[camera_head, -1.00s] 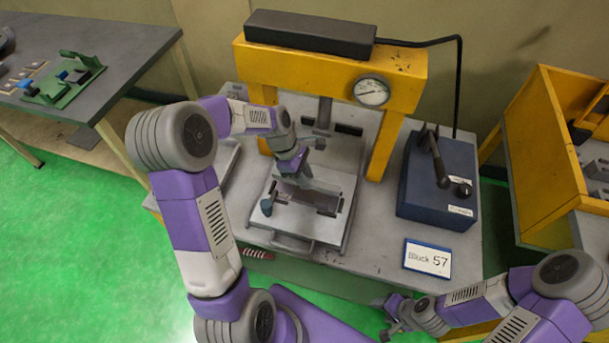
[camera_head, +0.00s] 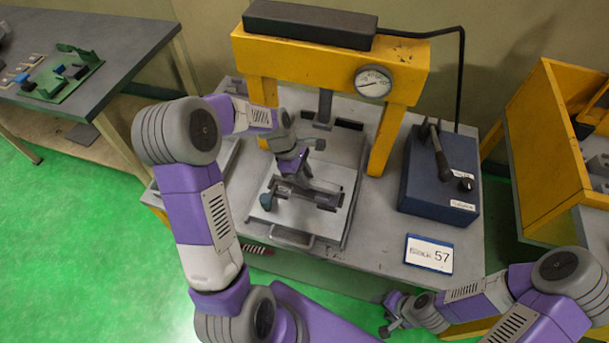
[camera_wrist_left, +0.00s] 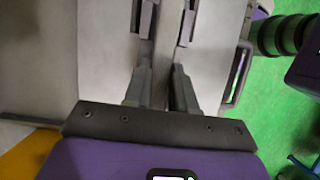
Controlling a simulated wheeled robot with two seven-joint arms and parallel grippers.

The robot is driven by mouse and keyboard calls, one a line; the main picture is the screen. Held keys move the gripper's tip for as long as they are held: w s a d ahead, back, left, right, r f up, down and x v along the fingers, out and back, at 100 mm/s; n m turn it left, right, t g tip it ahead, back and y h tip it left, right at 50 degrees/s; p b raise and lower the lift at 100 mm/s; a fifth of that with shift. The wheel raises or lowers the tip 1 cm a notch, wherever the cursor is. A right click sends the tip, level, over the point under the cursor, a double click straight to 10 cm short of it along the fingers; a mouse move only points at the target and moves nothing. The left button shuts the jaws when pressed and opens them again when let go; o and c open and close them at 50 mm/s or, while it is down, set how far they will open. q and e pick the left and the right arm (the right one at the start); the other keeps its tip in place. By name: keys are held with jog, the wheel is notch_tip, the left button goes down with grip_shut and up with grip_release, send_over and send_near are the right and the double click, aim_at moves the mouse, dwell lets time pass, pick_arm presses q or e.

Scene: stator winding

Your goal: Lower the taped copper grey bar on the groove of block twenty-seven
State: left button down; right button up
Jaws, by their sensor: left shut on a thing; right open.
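My left gripper (camera_head: 297,183) is over the pale plate (camera_head: 282,217) of the yellow press. It is shut on the grey bar, a narrow strip between the fingers in the left wrist view (camera_wrist_left: 164,60). Grey blocks (camera_wrist_left: 187,22) flank the strip there. In the head view the gripper covers much of the bar, so I cannot tell whether it touches the groove. My right gripper (camera_head: 391,315) is open and empty at the bottom. The sign (camera_head: 429,254) reads "Block 57".
The yellow press frame (camera_head: 330,62) with a gauge (camera_head: 373,81) stands behind the plate. A blue lever box (camera_head: 438,185) is at right. A yellow bin (camera_head: 545,150) stands further right. A side table (camera_head: 120,50) is at left.

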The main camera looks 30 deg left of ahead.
pick_arm(q)
jog(key=shift+f+b, duration=0.5)
jog(key=shift+f, duration=0.35)
jog(key=shift+p, duration=0.3)
jog(key=shift+c, duration=2.3)
grip_release()
notch_tip(320, 180, up, 9)
jog(key=p, duration=0.8)
